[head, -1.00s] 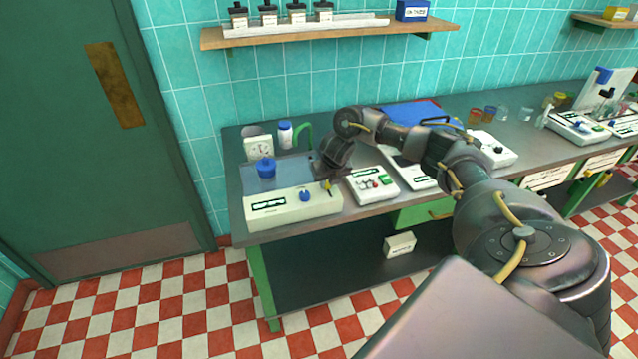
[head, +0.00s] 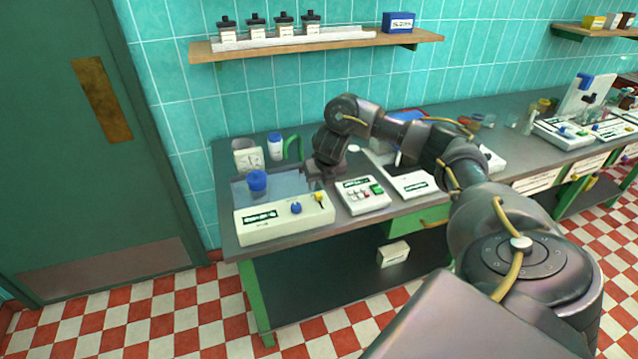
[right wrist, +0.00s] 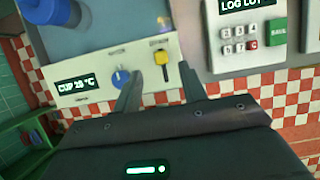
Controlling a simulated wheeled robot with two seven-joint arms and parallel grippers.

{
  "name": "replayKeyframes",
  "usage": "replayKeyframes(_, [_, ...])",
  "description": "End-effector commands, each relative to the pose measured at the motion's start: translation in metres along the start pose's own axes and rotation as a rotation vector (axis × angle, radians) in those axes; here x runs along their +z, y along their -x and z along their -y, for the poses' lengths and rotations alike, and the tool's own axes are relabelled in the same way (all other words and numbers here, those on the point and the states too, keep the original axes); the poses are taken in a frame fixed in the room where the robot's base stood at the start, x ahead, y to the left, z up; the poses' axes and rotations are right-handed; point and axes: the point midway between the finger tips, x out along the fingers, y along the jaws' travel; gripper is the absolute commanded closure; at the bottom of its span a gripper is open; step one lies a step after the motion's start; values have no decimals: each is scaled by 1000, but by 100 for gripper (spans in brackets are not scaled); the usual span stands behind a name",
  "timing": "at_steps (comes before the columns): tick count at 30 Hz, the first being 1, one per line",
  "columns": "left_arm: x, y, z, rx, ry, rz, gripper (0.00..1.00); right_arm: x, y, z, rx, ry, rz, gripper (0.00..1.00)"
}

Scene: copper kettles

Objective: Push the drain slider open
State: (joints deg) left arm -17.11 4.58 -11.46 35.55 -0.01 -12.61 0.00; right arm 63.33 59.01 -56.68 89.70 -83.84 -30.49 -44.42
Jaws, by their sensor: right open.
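The yellow drain slider (head: 319,197) sits at the right end of the cream front panel (head: 270,224) of the water bath. In the right wrist view the yellow slider knob (right wrist: 162,57) sits at the top of a dark slot, beside a blue dial (right wrist: 121,77). My right gripper (head: 318,177) is over the bath's right end, just behind the slider in the head view. In the right wrist view its open, empty fingers (right wrist: 160,70) point towards the panel, one on each side of the slider's line. I cannot tell any contact. My left gripper is out of view.
A blue-topped object (head: 257,181) stands in the bath. A keypad box (head: 362,194) stands close on the right. The green door (head: 80,150) is at left.

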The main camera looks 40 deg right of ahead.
Motion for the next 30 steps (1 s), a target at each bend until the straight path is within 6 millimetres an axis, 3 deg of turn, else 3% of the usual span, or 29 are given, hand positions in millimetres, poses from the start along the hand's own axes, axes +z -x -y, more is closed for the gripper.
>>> replayKeyframes(1, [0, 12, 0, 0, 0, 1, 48, 5, 18, 1, -1, 2, 4, 58])
replayKeyframes(3, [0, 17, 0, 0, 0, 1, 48, 4, 28, 1, -1, 1, 3, 58])
replayKeyframes(9, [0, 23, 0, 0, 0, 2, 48, 2, 44, 1, -1, 0, 1, 58])
replayKeyframes(30, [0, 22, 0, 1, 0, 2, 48, -2, 41, -6, 9, 1, 2, 58])
